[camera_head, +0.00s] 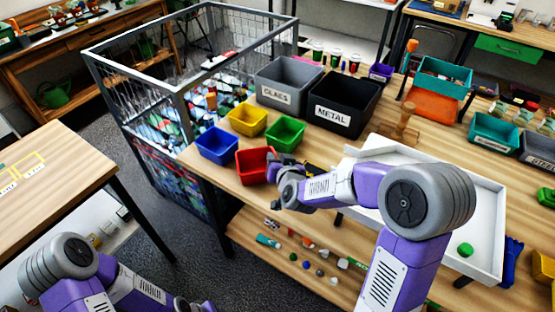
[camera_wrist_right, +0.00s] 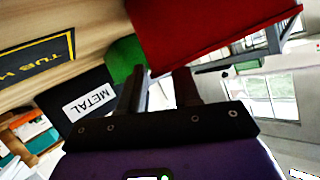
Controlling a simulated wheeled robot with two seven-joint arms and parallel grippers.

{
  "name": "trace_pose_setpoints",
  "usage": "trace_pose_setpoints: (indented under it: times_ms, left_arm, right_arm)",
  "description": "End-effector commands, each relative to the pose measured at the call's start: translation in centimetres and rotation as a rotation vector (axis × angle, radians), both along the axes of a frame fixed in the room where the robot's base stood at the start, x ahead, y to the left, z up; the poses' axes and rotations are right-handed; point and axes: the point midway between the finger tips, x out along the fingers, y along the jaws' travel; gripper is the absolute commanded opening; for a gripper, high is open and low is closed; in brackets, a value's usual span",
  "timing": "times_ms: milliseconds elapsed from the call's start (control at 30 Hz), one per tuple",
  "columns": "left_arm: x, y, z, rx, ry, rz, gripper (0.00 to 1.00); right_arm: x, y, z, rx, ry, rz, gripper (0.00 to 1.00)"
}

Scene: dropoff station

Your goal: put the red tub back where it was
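The red tub (camera_head: 255,165) stands at the front edge of the wooden table, in front of the green tub (camera_head: 285,132) and right of the blue tub (camera_head: 217,145). My right gripper (camera_head: 279,164) is at the red tub's right side. In the right wrist view the red tub (camera_wrist_right: 215,28) fills the top, just beyond the fingertips (camera_wrist_right: 160,75). The fingers are apart with nothing visible between them; whether one touches the tub I cannot tell. A dark mat lettered "TUB M…" (camera_wrist_right: 38,60) lies on the table, partly hidden. My left gripper (camera_head: 185,304) is barely in view at the bottom.
The yellow tub (camera_head: 247,119) stands behind the blue one. A grey GLAES bin (camera_head: 288,82) and a black METAL bin (camera_head: 343,103) stand behind the tubs. A white tray (camera_head: 487,215) lies right, behind my arm. A wire cage (camera_head: 190,62) stands left of the table.

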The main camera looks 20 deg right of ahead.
Motion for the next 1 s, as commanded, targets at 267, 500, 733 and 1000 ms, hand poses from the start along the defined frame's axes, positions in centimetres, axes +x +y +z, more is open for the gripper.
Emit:
trace_pose_setpoints:
  times_ms: [267,500,733,1000]
  left_arm:
    - [0.0,0.0,0.7,0.0,0.0,0.0,0.43]
    - [0.0,0.0,2.0,0.0,0.0,0.0,0.43]
    - [0.0,0.0,-0.3,0.0,0.001,0.0,0.43]
    - [0.0,0.0,-2.4,0.0,0.0,0.0,0.43]
  right_arm:
    - [-1.3,0.1,1.0,0.0,-0.001,0.001,0.32]
    - [-6.6,0.4,3.3,0.001,-0.003,0.0,0.32]
    - [-9.3,0.3,3.7,-0.006,-0.005,-0.012,0.32]
    - [-10.8,0.5,4.4,-0.002,-0.002,-0.005,0.32]
